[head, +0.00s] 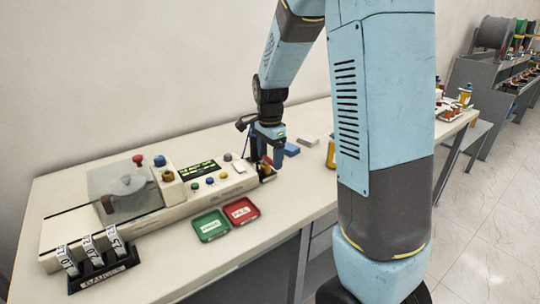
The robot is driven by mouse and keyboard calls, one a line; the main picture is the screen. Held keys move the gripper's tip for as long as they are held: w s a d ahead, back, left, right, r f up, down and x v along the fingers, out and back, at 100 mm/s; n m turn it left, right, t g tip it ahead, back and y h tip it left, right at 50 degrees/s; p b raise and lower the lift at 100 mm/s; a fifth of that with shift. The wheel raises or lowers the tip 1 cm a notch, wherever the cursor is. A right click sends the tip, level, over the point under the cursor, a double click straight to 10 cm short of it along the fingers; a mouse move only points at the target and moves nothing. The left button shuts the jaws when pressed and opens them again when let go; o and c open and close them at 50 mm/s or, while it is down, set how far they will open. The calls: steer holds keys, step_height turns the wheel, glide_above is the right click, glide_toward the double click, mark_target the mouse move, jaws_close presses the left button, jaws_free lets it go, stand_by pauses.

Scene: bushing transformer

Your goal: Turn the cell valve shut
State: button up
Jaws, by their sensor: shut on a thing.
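My gripper (266,158) points down at the right end of the beige test machine. Its fingers are shut on a small part there with a little red and yellow showing, which I take to be the cell valve (267,171). The fingers hide most of the valve, so its handle angle cannot be read.
The machine (150,226) runs along the bench, with a clear cover (124,188) and coloured buttons. Green (209,238) and red (240,224) trays lie in front. A gauge rack (103,277) stands front left. Blue and white blocks lie behind the gripper; my arm hides part of the bench.

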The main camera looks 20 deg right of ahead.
steer(key=shift+n, duration=0.3)
steer(key=n, duration=0.2)
steer(key=d+n, duration=0.1)
steer(key=shift+w+n, duration=0.3)
steer(key=n, duration=0.4)
steer(key=shift+w+d+n, duration=0.25)
steer(key=shift+w+n, duration=0.05)
steer(key=shift+w, duration=0.05)
steer(key=n, duration=0.2)
steer(key=w+n, duration=0.1)
steer(key=n, duration=0.2)
steer(key=shift+w+d, duration=0.1)
steer(key=shift+w+n, duration=0.2)
steer(key=shift+n, duration=0.8)
steer(key=shift+w+n, duration=0.2)
steer(key=shift+n, duration=0.8)
steer(key=o, duration=1.1)
steer(key=shift+c, duration=0.2)
step_height(320, 180, up, 14)
steer(key=shift+f, duration=0.15)
